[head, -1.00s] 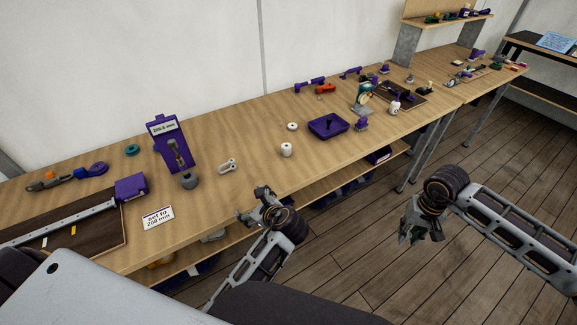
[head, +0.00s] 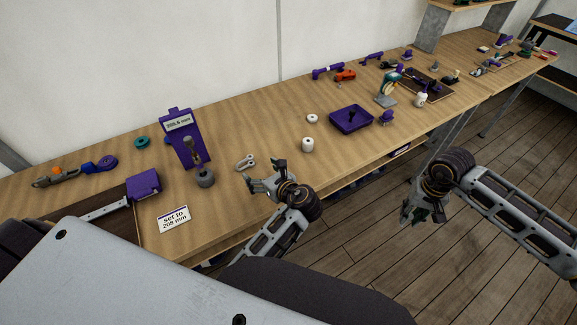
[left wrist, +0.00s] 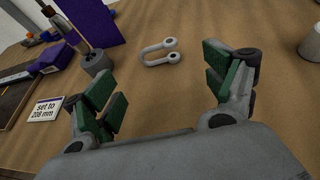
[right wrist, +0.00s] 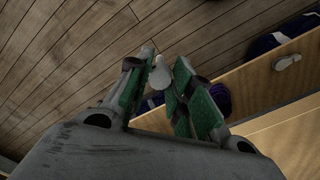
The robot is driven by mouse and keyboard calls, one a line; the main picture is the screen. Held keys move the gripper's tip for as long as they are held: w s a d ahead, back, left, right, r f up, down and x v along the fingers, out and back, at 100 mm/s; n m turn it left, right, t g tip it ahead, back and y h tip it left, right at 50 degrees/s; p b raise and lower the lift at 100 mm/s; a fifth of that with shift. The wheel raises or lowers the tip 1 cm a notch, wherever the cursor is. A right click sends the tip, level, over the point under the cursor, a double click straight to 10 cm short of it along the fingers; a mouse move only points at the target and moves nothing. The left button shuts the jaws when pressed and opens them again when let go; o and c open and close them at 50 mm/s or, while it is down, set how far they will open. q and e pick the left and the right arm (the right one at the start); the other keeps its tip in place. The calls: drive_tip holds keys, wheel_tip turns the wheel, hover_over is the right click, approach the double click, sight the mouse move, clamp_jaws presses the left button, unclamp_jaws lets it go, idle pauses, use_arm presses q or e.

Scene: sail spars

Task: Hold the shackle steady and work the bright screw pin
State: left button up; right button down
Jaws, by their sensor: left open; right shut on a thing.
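The shackle (head: 245,163) is a small light grey U lying on the wooden bench, with no pin seen through its ears. In the left wrist view the shackle (left wrist: 174,57) lies beyond the fingertips, its eyed ends pointing right. My left gripper (head: 267,176) is open and empty over the bench's front edge, close to the shackle but apart from it. My right gripper (head: 423,208) is off the bench, over the floor. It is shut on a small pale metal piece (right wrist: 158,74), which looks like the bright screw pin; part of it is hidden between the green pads.
A purple stand (head: 184,140) with a grey tool and a dark round weight (head: 205,178) is left of the shackle. A "set to 208 mm" card (head: 174,219) lies nearer. A white pot (head: 308,145) and purple tray (head: 351,119) are to the right. Bench around the shackle is clear.

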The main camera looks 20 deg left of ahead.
sight(248, 167)
use_arm(q)
drive_tip(key=shift+a, duration=0.1)
idle(0.4)
drive_tip(key=shift+p+x, duration=0.45)
drive_tip(key=shift+x, duration=5.45)
use_arm(e)
drive_tip(key=shift+r, duration=0.5)
use_arm(q)
drive_tip(key=shift+r, duration=0.1)
drive_tip(key=c, duration=1.2)
drive_tip(key=c, duration=0.3)
drive_tip(key=shift+p, duration=0.3)
use_arm(e)
drive_tip(key=shift+r, duration=0.25)
use_arm(q)
drive_tip(key=shift+f, duration=0.2)
